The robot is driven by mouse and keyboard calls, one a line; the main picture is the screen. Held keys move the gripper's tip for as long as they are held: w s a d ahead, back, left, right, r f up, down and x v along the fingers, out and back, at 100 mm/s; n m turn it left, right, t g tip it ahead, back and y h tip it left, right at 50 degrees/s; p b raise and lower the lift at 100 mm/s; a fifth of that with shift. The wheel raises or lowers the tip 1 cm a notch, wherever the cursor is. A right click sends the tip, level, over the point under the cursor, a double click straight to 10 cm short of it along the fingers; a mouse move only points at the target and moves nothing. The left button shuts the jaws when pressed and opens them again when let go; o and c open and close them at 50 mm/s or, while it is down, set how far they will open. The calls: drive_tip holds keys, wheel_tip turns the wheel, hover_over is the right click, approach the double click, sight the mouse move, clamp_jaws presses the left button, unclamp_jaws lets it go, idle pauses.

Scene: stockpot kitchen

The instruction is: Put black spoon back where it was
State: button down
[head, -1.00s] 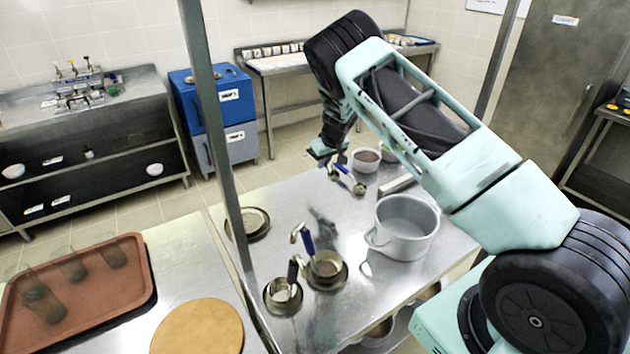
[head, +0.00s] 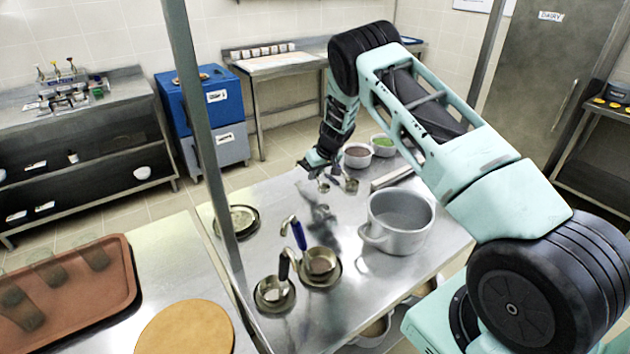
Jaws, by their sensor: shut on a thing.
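My gripper (head: 318,166) is at the end of the arm, over the far part of the steel table, with the jaws pointing down. It is shut on a small utensil, which I take to be the black spoon; its metal bowl (head: 322,187) shows just below the fingers. Its handle is mostly hidden by the gripper. A shadow or reflection lies on the table below it. A second small metal scoop (head: 350,184) is close to its right.
A large grey pot (head: 398,222) stands right of the gripper. Two small bowls (head: 357,156) (head: 383,145) with contents stand behind. A round dish (head: 238,220) is at the left edge, beside an upright post (head: 200,120). The table between the dish and gripper is clear.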

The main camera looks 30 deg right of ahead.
drive_tip(key=shift+f, duration=1.6)
drive_tip(key=shift+f, duration=0.1)
drive_tip(key=c, duration=1.5)
unclamp_jaws()
